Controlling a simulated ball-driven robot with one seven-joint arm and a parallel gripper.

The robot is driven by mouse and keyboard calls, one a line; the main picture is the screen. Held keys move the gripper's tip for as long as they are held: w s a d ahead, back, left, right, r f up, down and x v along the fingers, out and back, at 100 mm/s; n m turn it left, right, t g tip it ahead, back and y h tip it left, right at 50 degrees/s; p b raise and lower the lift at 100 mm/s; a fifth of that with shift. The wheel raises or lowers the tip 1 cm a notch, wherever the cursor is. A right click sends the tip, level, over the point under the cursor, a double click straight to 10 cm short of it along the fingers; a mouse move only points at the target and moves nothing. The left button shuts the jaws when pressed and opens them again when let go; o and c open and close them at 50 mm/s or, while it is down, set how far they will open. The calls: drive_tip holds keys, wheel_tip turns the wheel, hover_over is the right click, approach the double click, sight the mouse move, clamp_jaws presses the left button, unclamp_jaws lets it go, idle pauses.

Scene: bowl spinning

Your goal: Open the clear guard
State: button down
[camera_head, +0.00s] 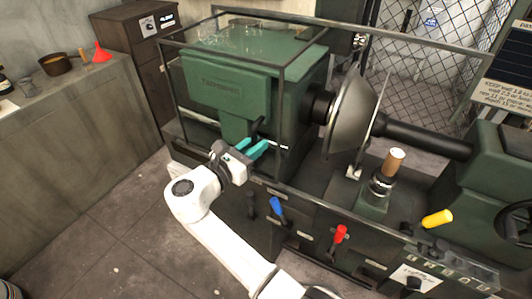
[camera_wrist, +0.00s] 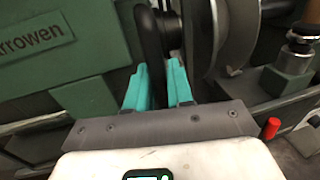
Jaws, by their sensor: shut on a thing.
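The clear guard (camera_head: 300,18) is a dark metal frame with see-through panes, standing around and above the green headstock at the back of the lathe. A black upright handle (camera_head: 258,127) is at its front, low down, and also shows in the wrist view (camera_wrist: 150,40). My gripper (camera_head: 258,148), with teal fingers, is at this handle. In the wrist view, my gripper's fingers (camera_wrist: 158,78) are on both sides of the handle, shut on it. The handle's lower end is hidden by the fingers.
A large metal bowl disc (camera_head: 352,115) is on the spindle right of the headstock. Blue (camera_head: 276,206), red (camera_head: 341,234) and yellow (camera_head: 437,218) levers stick out along the front. A bench (camera_head: 80,125) stands left; the floor between is clear.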

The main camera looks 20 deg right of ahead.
drive_tip(key=shift+a+f, duration=0.1)
drive_tip(key=c, duration=1.2)
unclamp_jaws()
drive_tip(key=shift+o, duration=0.2)
drive_tip(key=b+v, duration=0.1)
drive_tip(key=v, duration=0.9)
drive_tip(key=shift+a, duration=0.4)
drive_tip(key=s+d+f+m+g+y, duration=0.75)
drive_tip(key=s+d+f+m, duration=0.45)
drive_tip(key=s+d+f, duration=0.7)
drive_tip(key=s+f+m+y, duration=0.2)
drive_tip(key=s+m+y, duration=0.6)
drive_tip(key=s, duration=0.9)
drive_tip(key=m, duration=0.3)
drive_tip(key=shift+f+m, duration=0.35)
drive_tip(key=shift+m, duration=0.05)
